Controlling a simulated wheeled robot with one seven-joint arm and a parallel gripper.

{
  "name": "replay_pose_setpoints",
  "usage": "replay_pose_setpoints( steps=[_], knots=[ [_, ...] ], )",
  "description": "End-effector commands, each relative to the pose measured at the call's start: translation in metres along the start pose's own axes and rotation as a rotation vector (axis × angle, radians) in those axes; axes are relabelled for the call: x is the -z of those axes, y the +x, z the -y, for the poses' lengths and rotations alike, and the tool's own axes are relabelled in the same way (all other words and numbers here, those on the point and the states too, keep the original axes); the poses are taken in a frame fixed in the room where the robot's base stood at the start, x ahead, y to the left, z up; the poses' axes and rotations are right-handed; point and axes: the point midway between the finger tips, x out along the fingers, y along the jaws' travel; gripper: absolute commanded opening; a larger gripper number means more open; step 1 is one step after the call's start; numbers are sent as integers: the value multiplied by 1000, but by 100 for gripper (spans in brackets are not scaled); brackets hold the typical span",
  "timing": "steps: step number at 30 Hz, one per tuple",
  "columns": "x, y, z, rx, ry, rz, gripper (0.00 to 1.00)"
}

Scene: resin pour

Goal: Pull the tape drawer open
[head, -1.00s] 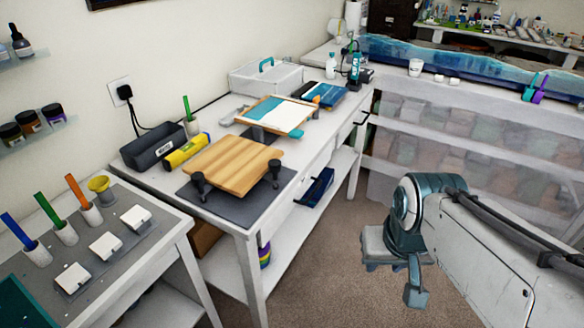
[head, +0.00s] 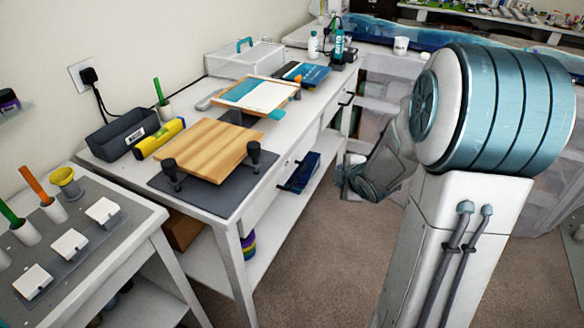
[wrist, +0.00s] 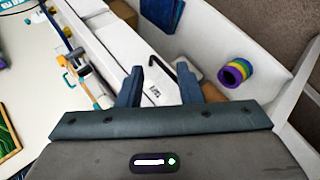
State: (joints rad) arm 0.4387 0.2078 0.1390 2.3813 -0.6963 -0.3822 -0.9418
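A white drawer front with a small printed label (wrist: 154,93) shows between my fingers in the wrist view; I cannot read the label. A thin dark handle (wrist: 161,66) stands off it near the fingertips. In the head view the near drawer's dark handle (head: 291,176) is under the long white table, and the drawer looks shut. My gripper (wrist: 160,74) is open and empty, its two blue fingers apart on either side of the label. I see no clear contact with the handle. In the head view my gripper (head: 362,180) is right of the table, its fingertips hard to make out.
A second dark handle (head: 347,98) is farther along the table. A blue bin (head: 304,170) and a rainbow tape roll (wrist: 237,72) are on the lower shelf. A wooden board (head: 208,148) lies on the tabletop. Carpet (head: 320,245) beside the table is clear.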

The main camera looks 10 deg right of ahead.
Motion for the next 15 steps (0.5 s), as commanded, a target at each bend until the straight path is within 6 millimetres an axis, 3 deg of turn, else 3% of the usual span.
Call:
replay_pose_setpoints(
  steps=[1,6,15],
  knots=[
    [-4,21,13,-23,-76,-62,33],
    [1,55,33,-178,-316,-282,33],
    [10,63,53,-426,-483,-483,33]
  ],
)
